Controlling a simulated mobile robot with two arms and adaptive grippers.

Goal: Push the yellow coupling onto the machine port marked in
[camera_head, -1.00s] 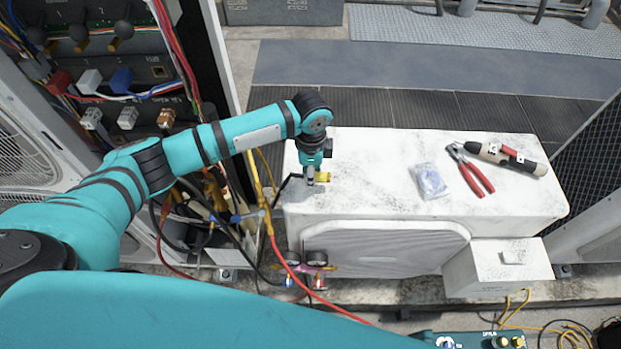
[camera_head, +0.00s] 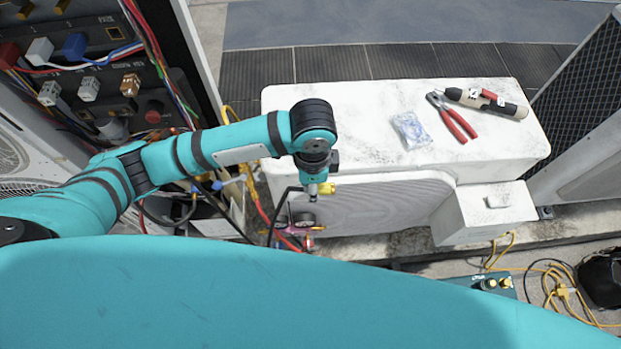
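The yellow coupling (camera_head: 327,188) is small and sits at the tip of my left gripper (camera_head: 313,195). The gripper looks shut on it and holds it in front of the white condenser unit (camera_head: 370,195), near its left end. A black hose (camera_head: 277,212) runs down beside the gripper; I cannot tell whether it joins the coupling. My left gripper points downward and its fingers are small in view. I cannot make out a marked port. My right gripper is not in view.
An open cabinet (camera_head: 110,60) with wires and block connectors stands at left. A gauge set (camera_head: 303,220) hangs below the gripper. Red pliers (camera_head: 452,118), a plastic bag (camera_head: 410,130) and a cylindrical tool (camera_head: 487,102) lie on the unit's top. Yellow cables (camera_head: 560,290) lie at lower right.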

